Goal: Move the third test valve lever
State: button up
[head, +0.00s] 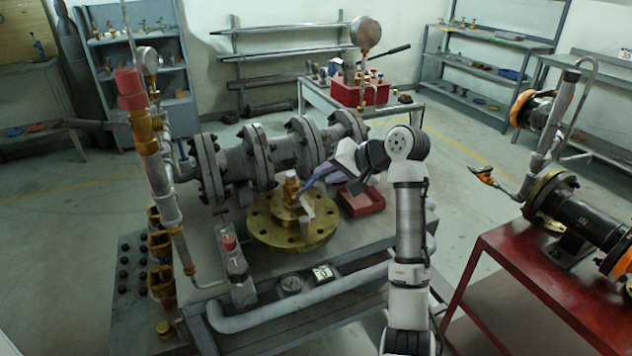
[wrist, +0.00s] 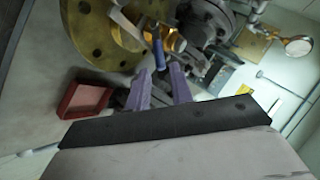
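My gripper (head: 306,187) is above the brass flange (head: 262,228) on the table, close to the small brass fitting (head: 291,188) at its centre. In the wrist view its two purple fingers (wrist: 161,72) are apart, with nothing visibly held. A short blue lever handle (wrist: 158,50) shows just beyond the gap between the fingertips; contact cannot be told. A brass body (wrist: 176,42) is beside it. Several yellow-brass valves stand in a column at the left, one of them here (head: 159,243). Which lever is the third test one cannot be told.
The grey flanged gate valve pipe (head: 285,150) lies behind the brass flange. A red tray (head: 362,200) is right of it, also in the wrist view (wrist: 84,100). A red bench (head: 540,285) stands at right.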

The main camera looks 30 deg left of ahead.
jog(key=b+v, duration=0.1)
jog(key=v, duration=0.6)
jog(key=shift+d, duration=0.25)
jog(key=shift+r, duration=0.1)
